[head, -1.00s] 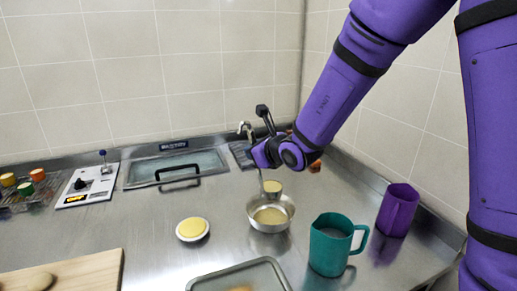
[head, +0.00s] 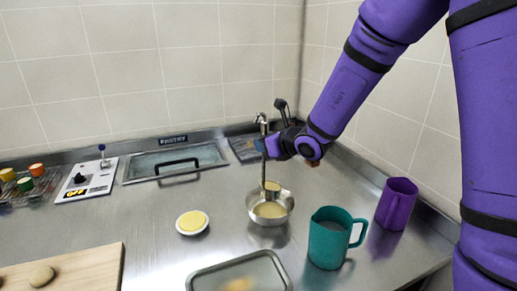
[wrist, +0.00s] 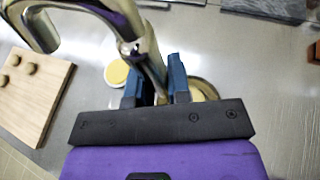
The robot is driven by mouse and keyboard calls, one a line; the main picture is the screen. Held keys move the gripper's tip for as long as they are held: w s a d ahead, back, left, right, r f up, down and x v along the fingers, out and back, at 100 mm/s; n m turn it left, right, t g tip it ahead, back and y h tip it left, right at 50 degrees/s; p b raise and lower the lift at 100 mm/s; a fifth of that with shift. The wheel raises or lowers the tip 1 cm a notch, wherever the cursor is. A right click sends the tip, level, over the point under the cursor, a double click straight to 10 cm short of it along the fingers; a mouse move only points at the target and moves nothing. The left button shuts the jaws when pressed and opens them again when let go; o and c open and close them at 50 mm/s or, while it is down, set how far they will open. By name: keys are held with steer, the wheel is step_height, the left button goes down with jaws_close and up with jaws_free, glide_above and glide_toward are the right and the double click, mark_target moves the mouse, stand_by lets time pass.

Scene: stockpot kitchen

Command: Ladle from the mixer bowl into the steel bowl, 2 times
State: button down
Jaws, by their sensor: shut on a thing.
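My gripper (head: 268,147) is shut on the steel ladle, whose handle (wrist: 149,62) passes between the blue fingers in the wrist view. The ladle's handle stands nearly upright. Its cup (head: 272,187) is over the back part of a steel bowl (head: 286,203); I cannot tell whether they touch. The bowl holds tan contents and is partly visible behind the right finger in the wrist view (wrist: 207,87). How full the cup is cannot be seen clearly. No separate bowl that I can identify as the mixer bowl is in view.
A teal jug (head: 328,240) and a purple jug (head: 397,203) stand right of the bowl. A white dish with yellow contents (head: 192,222) is to its left. A metal tray (head: 205,276) lies in front, and a wooden board (head: 95,265) at front left.

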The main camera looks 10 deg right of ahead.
steer(key=shift+w+d+m+g+y, duration=0.7)
steer(key=shift+w+d+m+y, duration=0.9)
steer(key=shift+w+d+m, duration=2.35)
steer(key=w+d+f+m+y, duration=0.2)
steer(key=w+d+f+m, duration=0.1)
steer(key=d+f, duration=0.3)
steer(key=w+d+f+m+y, duration=0.2)
steer(key=d+f+m, duration=0.2)
steer(key=f, duration=0.5)
steer(key=shift+w+d+t+y, duration=0.3)
steer(key=shift+w+d, duration=0.1)
steer(key=shift+d, duration=0.9)
